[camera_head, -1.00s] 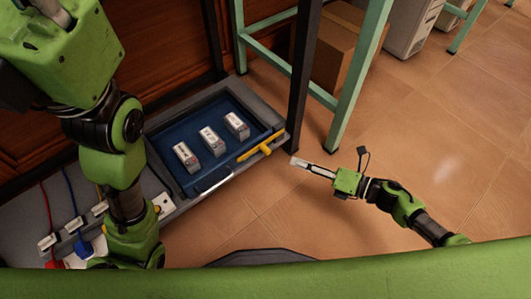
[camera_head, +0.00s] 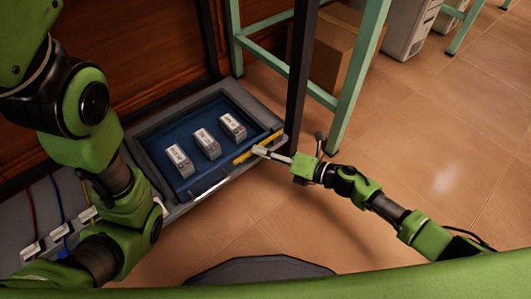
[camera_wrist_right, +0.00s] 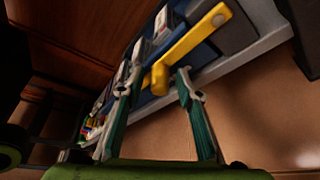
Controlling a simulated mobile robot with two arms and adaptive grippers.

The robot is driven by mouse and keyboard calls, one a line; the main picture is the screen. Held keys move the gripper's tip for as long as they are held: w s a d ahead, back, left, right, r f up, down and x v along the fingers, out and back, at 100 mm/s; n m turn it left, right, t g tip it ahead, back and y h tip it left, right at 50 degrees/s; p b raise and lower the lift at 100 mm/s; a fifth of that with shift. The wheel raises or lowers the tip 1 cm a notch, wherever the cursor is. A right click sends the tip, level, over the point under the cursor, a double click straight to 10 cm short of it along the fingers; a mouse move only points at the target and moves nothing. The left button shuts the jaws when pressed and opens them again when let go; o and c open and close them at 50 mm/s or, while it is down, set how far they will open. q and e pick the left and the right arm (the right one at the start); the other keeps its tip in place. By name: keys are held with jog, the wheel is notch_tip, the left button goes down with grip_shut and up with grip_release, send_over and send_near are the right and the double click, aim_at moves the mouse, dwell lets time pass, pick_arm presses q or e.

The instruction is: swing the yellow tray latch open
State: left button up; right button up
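The yellow latch (camera_head: 243,157) lies along the front right edge of the grey tray (camera_head: 226,181); my gripper hides part of it in the head view. In the right wrist view the latch (camera_wrist_right: 192,42) runs from a pivot at upper right to a bent knob end. My right gripper (camera_head: 257,150) is at the latch. In the right wrist view its two fingers (camera_wrist_right: 155,82) are apart, with the knob end between their tips; contact cannot be told. My left arm comes in at the left, and its gripper does not show.
Three small white-and-grey boxes (camera_head: 207,144) stand in the tray's blue recess. A dark post (camera_head: 298,80) and a green table leg (camera_head: 355,80) rise close to the tray's right end. The tiled floor (camera_head: 450,150) at right is clear.

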grip_shut()
jog(key=shift+w+r, duration=0.1)
jog(key=shift+r, duration=0.05)
